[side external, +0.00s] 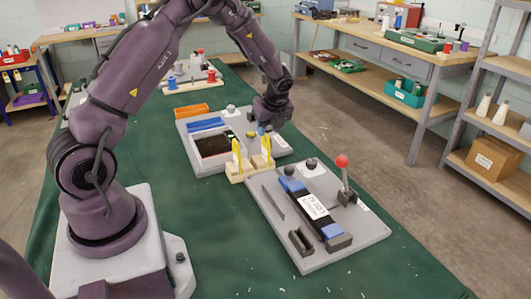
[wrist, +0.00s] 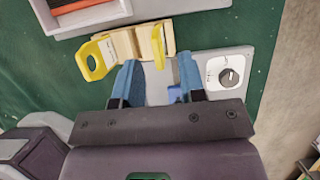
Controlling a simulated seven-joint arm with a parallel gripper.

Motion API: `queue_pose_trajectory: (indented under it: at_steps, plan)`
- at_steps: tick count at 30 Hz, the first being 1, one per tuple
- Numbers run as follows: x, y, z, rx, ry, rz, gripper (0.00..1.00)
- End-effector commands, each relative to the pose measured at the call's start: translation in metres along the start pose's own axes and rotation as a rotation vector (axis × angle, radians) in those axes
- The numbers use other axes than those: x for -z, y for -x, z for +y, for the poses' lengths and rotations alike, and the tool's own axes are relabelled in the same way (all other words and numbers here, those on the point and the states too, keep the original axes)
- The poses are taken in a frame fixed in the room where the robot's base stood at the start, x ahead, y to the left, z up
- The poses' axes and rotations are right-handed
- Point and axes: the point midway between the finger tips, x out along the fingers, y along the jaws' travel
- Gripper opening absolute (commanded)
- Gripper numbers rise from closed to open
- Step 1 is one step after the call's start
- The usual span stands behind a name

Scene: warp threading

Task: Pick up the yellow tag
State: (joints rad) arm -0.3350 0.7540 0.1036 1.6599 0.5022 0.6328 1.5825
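Two upright yellow tags stand in pale wooden blocks (side external: 250,172) in the side view, one on the left (side external: 237,155) and one on the right (side external: 266,150). In the wrist view the left tag (wrist: 94,60) shows a rounded loop, and the right tag (wrist: 186,66) looks thin. My gripper (side external: 263,131) is above and behind the right tag in the side view. In the wrist view its two blue fingers (wrist: 158,70) are apart with nothing held between them. The right tag lies by the inner side of the right finger; contact cannot be told.
A grey board with a dark bin (side external: 212,145) and blue pieces (side external: 207,125) lies behind the blocks. A grey board (side external: 360,238) in front carries a red-knobbed lever (side external: 342,162). A black knob (wrist: 230,78) sits right of my fingers.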

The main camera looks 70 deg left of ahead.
Motion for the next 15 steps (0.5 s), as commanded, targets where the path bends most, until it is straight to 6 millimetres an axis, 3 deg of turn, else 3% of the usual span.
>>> queue_pose_trajectory:
  at_steps: [15]
  plan:
    - [0.001,-0.056,0.003,0.0,0.002,-0.001,0.37]
